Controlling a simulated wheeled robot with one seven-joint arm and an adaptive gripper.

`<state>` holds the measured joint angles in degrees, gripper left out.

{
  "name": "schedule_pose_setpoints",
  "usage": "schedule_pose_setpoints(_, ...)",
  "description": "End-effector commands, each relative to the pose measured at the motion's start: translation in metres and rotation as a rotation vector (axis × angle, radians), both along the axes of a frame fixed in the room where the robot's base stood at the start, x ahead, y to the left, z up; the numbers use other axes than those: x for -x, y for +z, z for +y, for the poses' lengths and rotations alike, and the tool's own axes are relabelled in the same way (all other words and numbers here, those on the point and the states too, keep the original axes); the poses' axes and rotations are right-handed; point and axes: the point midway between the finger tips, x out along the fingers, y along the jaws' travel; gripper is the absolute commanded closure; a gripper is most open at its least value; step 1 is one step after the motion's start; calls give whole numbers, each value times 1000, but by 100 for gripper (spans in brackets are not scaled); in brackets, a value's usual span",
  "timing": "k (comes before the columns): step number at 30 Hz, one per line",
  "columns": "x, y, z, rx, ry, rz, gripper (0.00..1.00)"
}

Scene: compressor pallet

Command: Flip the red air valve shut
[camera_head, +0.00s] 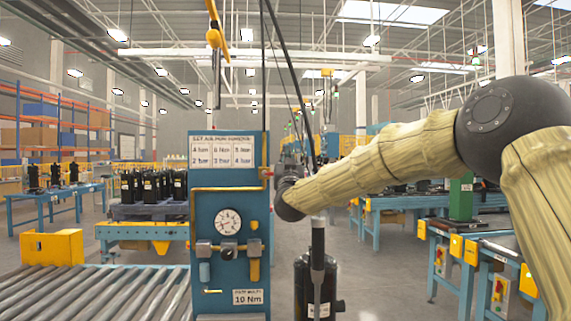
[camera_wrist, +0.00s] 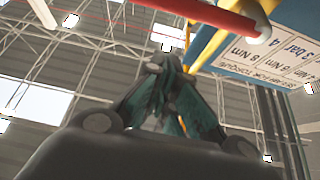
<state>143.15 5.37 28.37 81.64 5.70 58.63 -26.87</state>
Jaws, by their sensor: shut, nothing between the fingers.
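The red air valve (camera_head: 267,173) shows as a small red spot on the yellow pipe at the right edge of the blue panel (camera_head: 229,272) in the head view. In the wrist view its red handle (camera_wrist: 205,14) runs across the top, with a pale rounded end at the right, in front of the yellow pipe (camera_wrist: 208,48). My gripper (camera_wrist: 168,64) is shut and empty, its fingertips below the handle in the picture; I see no clear contact. In the head view my gripper (camera_head: 291,157) is beside the panel's right edge, partly hidden by my wrist.
The panel carries a round gauge (camera_head: 228,222), regulators and printed labels. A black cylinder (camera_head: 317,287) stands on the right below my arm. A roller conveyor (camera_head: 85,293) lies at the lower left. Hoses hang close to my gripper. Blue workbenches stand at the right.

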Motion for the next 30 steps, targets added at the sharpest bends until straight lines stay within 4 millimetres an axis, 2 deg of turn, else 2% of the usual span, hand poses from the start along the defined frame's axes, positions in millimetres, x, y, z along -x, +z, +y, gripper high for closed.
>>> schedule_pose_setpoints(1, 1, 11, 0, 0, 0, -1, 100)
schedule_pose_setpoints(2, 5, 0, 0, 1, 0, 3, 100)
schedule_pose_setpoints(18, 74, -41, -2, 2, 3, 2, 100)
schedule_pose_setpoints(24, 85, -46, -4, 1, 2, 1, 100)
schedule_pose_setpoints(30, 87, -47, -4, 1, 1, 1, 100)
